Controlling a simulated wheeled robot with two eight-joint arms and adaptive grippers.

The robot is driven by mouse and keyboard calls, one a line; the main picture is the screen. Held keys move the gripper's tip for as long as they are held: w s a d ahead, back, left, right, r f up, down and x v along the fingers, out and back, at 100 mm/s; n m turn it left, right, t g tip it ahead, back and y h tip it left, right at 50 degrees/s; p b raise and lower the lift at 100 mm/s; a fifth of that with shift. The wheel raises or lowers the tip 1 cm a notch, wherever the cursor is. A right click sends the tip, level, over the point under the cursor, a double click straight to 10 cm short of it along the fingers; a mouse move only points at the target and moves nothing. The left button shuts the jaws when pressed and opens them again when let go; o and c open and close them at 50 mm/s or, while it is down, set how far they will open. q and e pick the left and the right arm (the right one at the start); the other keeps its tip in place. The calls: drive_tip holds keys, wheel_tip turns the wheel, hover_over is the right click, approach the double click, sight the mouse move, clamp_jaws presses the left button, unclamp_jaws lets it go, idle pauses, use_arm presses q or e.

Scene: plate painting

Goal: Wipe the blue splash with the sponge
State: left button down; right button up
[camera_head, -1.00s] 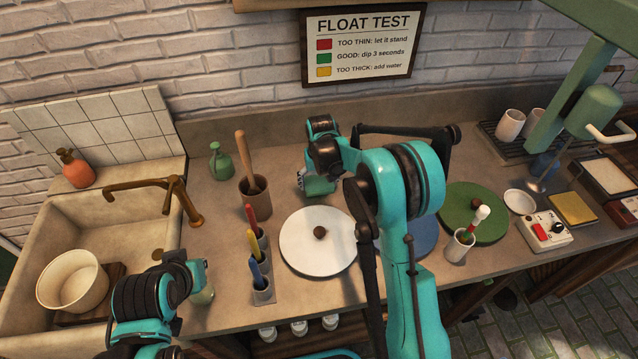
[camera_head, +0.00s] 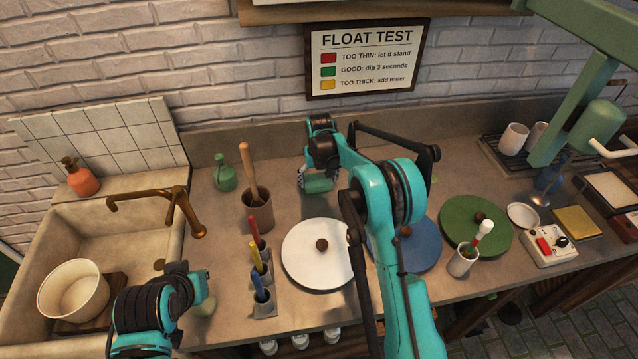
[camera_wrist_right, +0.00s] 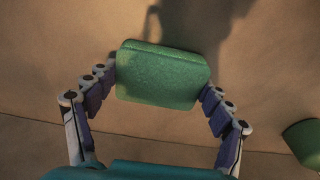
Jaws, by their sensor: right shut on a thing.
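A green sponge (camera_wrist_right: 162,76) is between the fingers of my right gripper (camera_wrist_right: 160,92), which is shut on it. In the head view the sponge (camera_head: 318,186) shows at the end of my right arm, behind the white disc and over the back of the counter. The wrist view shows bare tan surface beyond it, with a shadow; I cannot tell whether the sponge touches. I cannot make out a blue splash in either view; my right arm covers part of the counter. My left gripper (camera_head: 203,285) is at the lower left near the sink, its fingers unclear.
A white disc (camera_head: 302,262), a blue disc (camera_head: 424,257) partly behind my right arm, and a green disc (camera_head: 458,212) lie on the counter. A brown pot (camera_head: 258,216) and a brush holder (camera_head: 265,309) stand left of the white disc. A green bottle (camera_head: 224,178) stands at the back.

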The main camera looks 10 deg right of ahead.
sight(317, 174)
drive_tip(key=shift+w, duration=1.5)
drive_tip(key=shift+d, duration=1.45)
drive_tip(key=shift+s, duration=1.7)
drive_tip(key=shift+s+a+f+b, duration=0.1)
drive_tip(key=shift+s+b, duration=0.45)
drive_tip(key=shift+s, duration=2.8)
drive_tip(key=shift+f+b, duration=0.1)
drive_tip(key=shift+b, duration=0.2)
drive_tip(key=shift+w+r+p, duration=0.15)
drive_tip(key=shift+w+p, duration=0.05)
drive_tip(key=shift+w, duration=1.5)
drive_tip(key=shift+w+r+p, duration=0.1)
drive_tip(key=shift+w+p, duration=0.05)
drive_tip(key=shift+w, duration=1.55)
drive_tip(key=shift+w+f, duration=0.1)
drive_tip(key=shift+w, duration=1.55)
